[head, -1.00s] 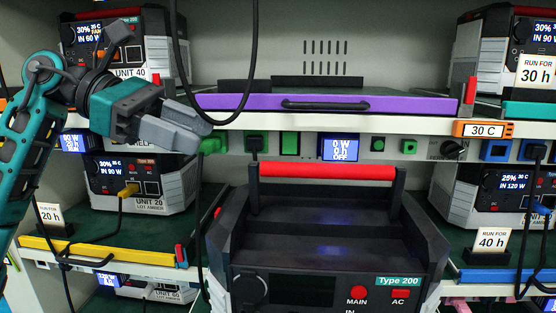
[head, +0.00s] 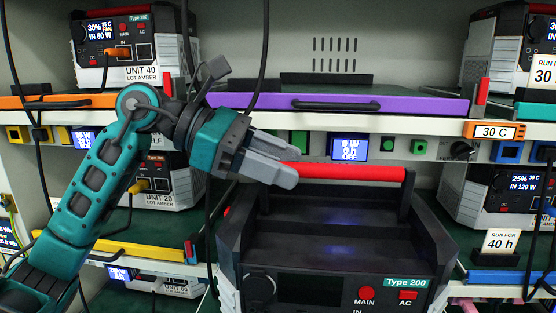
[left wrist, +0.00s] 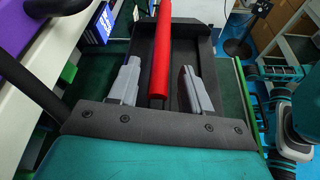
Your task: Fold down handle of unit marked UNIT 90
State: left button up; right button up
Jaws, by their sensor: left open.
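A large dark unit (head: 310,250) marked Type 200 stands in front on the lower middle shelf; no unit number shows on it. Its red-gripped handle (head: 345,173) is raised on dark side arms above the top. My left gripper (head: 288,168) is at the left end of the red grip. In the left wrist view the open fingers (left wrist: 160,68) lie on either side of the red bar (left wrist: 161,45), with gaps between bar and fingers. The unit's lower front is cut off by the picture edge. My right gripper is not in view.
A purple-edged shelf (head: 420,106) with a dark pull runs above and behind the handle. Black cables (head: 263,60) hang near my left arm. UNIT 40 (head: 120,50) and UNIT 20 (head: 160,183) stand at left. A 40 h card (head: 500,242) stands at right.

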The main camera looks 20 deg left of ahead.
pick_arm(q)
jog(key=c, duration=0.7)
grip_shut()
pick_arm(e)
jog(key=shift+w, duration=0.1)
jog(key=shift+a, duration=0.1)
